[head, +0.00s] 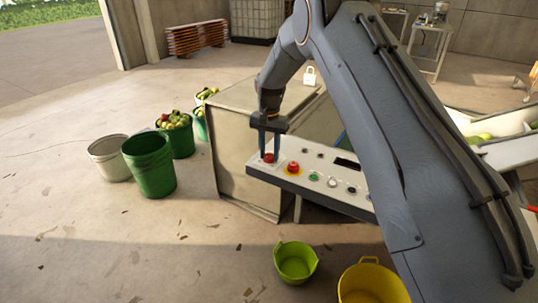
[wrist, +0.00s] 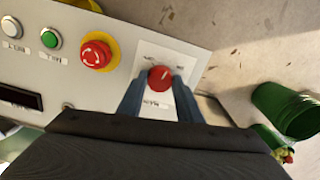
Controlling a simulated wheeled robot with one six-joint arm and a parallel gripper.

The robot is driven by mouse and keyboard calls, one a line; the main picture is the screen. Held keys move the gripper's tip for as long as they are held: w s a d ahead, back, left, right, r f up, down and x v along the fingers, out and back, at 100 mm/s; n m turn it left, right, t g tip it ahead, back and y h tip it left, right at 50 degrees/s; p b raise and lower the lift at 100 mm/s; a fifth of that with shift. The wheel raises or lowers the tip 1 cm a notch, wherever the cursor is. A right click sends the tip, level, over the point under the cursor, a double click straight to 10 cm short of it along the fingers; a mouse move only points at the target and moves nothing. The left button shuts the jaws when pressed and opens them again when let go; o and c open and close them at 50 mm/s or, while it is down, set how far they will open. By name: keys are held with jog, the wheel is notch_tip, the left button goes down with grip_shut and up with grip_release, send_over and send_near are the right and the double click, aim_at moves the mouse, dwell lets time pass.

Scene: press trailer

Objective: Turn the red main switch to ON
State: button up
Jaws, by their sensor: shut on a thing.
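The red main switch (wrist: 159,78) is a round red knob with a pale pointer mark, on a white label plate at the end of the control panel (head: 312,187). My gripper (head: 269,156) reaches down onto this end of the panel. In the wrist view my gripper's two blue-grey fingers (wrist: 160,97) stand on either side of the knob and are shut on it. The knob's mark points up and slightly right in the wrist view. The lettering on the plate is too small to read. In the head view the red switch (head: 269,158) shows between the fingers.
A red emergency stop (wrist: 95,54) on a yellow ring sits right beside the switch. A green button (wrist: 51,38) and a white button (wrist: 11,27) lie farther along. Green buckets (head: 150,165) and a yellow tub (head: 371,281) stand on the floor around the panel.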

aim_at(269, 155)
jog(key=m+b, duration=0.1)
jog(key=m, duration=0.5)
jog(key=shift+r+m, duration=0.1)
jog(key=shift+m, duration=0.2)
dwell(0.4)
jog(key=o, duration=1)
jog(key=shift+o, duration=0.2)
notch_tip(269, 155, up, 8)
jog(key=shift+f+b, duration=0.15)
jog(key=shift+b, duration=0.75)
